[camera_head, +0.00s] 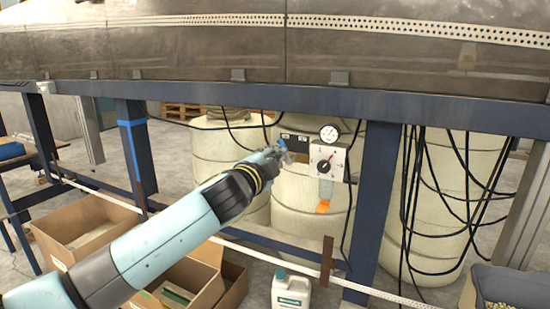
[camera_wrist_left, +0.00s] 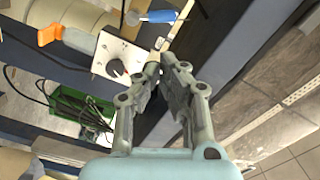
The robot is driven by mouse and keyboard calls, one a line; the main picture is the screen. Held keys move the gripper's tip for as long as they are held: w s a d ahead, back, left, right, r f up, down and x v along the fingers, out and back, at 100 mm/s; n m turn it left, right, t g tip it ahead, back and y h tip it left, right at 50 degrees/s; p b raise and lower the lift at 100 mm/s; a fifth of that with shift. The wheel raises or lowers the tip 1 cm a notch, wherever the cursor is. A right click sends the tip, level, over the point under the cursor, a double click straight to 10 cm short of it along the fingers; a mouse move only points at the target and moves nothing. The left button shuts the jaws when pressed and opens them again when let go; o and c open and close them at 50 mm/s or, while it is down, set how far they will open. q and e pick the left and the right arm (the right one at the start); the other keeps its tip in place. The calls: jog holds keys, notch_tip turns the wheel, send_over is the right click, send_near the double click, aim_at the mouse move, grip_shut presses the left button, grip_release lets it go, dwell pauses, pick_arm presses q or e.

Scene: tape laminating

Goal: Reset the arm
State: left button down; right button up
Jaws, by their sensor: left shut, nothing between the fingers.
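My left arm reaches in from the lower left in the head view, and its gripper (camera_head: 284,152) is small and in front of the blue frame's lower area, beside a control box. In the left wrist view the gripper (camera_wrist_left: 160,66) is shut with nothing between its fingertips. The control box (camera_head: 327,160) has a dark knob and a round gauge (camera_head: 329,133) above it. The box also shows in the wrist view (camera_wrist_left: 122,58), just beyond the fingertips; I cannot tell whether they touch it. My right gripper is in neither view.
A long metal machine (camera_head: 400,60) with a perforated strip rests on a blue frame (camera_head: 371,200). Pale drums (camera_head: 300,200) stand behind it. Black cables (camera_head: 425,190) hang at the right. Open cardboard boxes (camera_head: 85,225) and a white jug (camera_head: 291,290) stand low down.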

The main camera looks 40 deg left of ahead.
pick_arm(q)
jog(key=s+d+f+n+g+h, duration=0.1)
jog(key=s+f+g, duration=0.2)
jog(key=s+f, duration=0.65)
jog(key=s+f+n+g, duration=0.1)
jog(key=s+f+g, duration=0.25)
jog(key=f, duration=1.15)
jog(key=s+d+f+n+g+h, duration=0.1)
jog(key=s+f+g, duration=0.1)
jog(key=s+f, duration=0.8)
jog(key=s+d+f+n+g, duration=0.2)
jog(key=s+f, duration=0.5)
jog(key=s, duration=0.4)
jog(key=s+d+f+n+g+h, duration=0.1)
jog(key=s+d+f+n+g, duration=0.1)
jog(key=s+f, duration=0.5)
jog(key=s+d+f+n+g, duration=0.2)
jog(key=s+f+g, duration=0.2)
jog(key=s, duration=1.2)
notch_tip(320, 180, down, 3)
jog(key=shift+s+d+f+n+h, duration=0.1)
jog(key=shift+s+d+n+h, duration=0.2)
jog(key=shift+s+d+h, duration=0.1)
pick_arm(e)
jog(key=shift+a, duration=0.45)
pick_arm(q)
jog(key=shift+w, duration=0.1)
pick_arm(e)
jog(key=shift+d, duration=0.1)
